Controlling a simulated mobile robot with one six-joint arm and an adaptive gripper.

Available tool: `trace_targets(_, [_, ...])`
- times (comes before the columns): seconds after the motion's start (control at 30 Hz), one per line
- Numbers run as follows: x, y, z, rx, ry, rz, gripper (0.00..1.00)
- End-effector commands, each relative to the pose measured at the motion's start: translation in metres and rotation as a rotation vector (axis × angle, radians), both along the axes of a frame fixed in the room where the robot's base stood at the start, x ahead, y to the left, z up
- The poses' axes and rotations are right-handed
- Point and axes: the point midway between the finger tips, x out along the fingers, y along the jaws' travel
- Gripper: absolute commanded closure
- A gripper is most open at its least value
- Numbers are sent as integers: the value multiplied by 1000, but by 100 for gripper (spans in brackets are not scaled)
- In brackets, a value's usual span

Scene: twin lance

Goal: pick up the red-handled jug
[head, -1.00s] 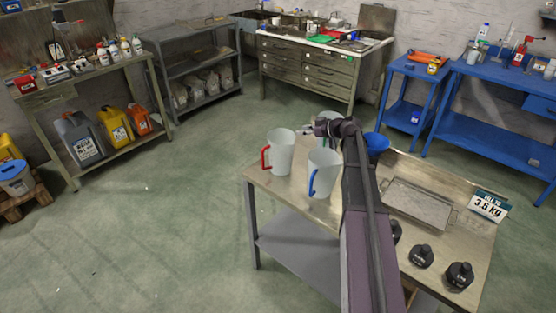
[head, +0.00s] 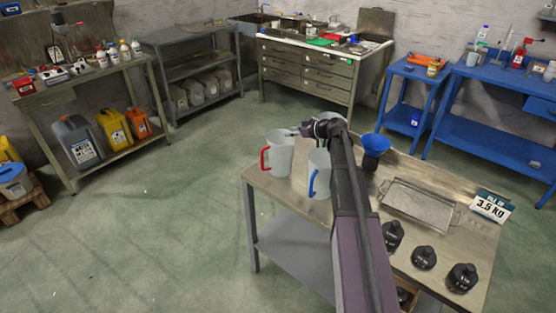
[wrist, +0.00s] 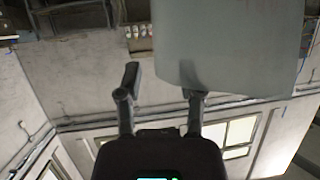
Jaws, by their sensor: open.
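The red-handled jug (head: 280,156) is a pale, tall jug standing upright on the workbench (head: 389,260), its red handle facing left. My gripper (head: 298,132) is near its upper right side in the head view. In the wrist view my gripper (wrist: 164,88) is open, its two fingers apart. A pale jug wall (wrist: 230,48) fills the upper right there and hides the right fingertip; no handle shows, and I cannot tell whether the finger touches it. The blue-handled jug (head: 319,172) stands just right of the red-handled one, partly beside my arm.
Part of another pale jug (head: 326,116) shows behind my gripper. Open floor lies left of the bench.

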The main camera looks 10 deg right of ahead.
Motion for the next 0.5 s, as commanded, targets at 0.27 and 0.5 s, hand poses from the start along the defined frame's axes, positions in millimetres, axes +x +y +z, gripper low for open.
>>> trace_targets(0.27, [15,15,-10,0,0,0,51])
trace_targets(0.5, [16,16,-9,0,0,1,51])
